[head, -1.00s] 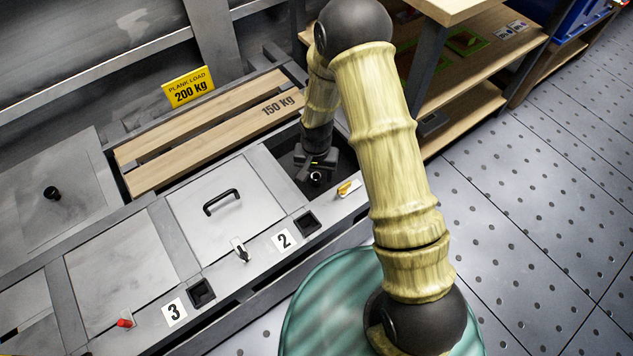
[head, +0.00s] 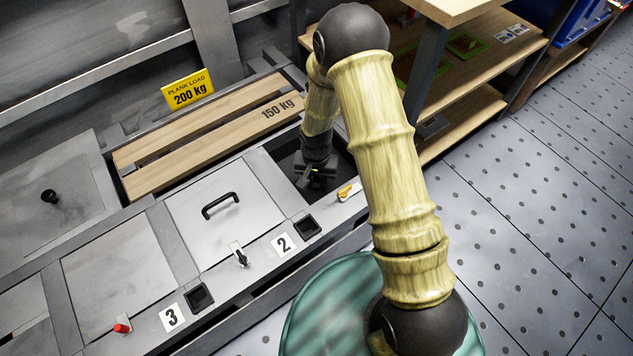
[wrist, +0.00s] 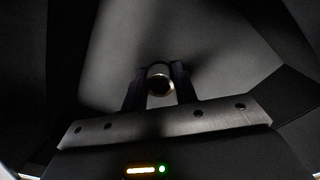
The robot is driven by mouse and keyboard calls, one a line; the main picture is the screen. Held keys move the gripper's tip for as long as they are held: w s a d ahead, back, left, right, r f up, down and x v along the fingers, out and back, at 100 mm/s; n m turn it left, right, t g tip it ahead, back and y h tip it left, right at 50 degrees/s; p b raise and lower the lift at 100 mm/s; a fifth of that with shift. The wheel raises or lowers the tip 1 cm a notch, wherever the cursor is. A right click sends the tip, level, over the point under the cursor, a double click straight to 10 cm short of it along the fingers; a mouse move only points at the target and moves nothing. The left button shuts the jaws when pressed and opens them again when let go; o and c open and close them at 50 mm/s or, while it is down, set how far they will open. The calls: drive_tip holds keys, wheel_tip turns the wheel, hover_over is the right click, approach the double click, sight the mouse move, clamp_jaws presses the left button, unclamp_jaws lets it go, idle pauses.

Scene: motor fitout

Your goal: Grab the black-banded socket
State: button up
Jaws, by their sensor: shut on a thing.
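My gripper (head: 316,174) is down inside the open dark compartment at the right end of the grey bench. In the wrist view my gripper (wrist: 160,84) has its two dark fingers on either side of a short round socket (wrist: 160,72), shut on it. The socket has a pale metal rim and a dark round end. The dim light does not let me make out a black band clearly. In the head view the socket is mostly hidden by the gripper.
Wooden planks (head: 215,143) marked 150 kg lie behind the compartment. A closed grey lid with a black handle (head: 220,204) is to its left. An orange-tipped switch (head: 347,192) and a small square recess (head: 307,225) sit on the front ledge. Wooden shelving (head: 465,115) stands at right.

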sight(316, 179)
wheel_tip(316, 179, up, 10)
drive_tip(key=p, duration=0.5)
idle(0.6)
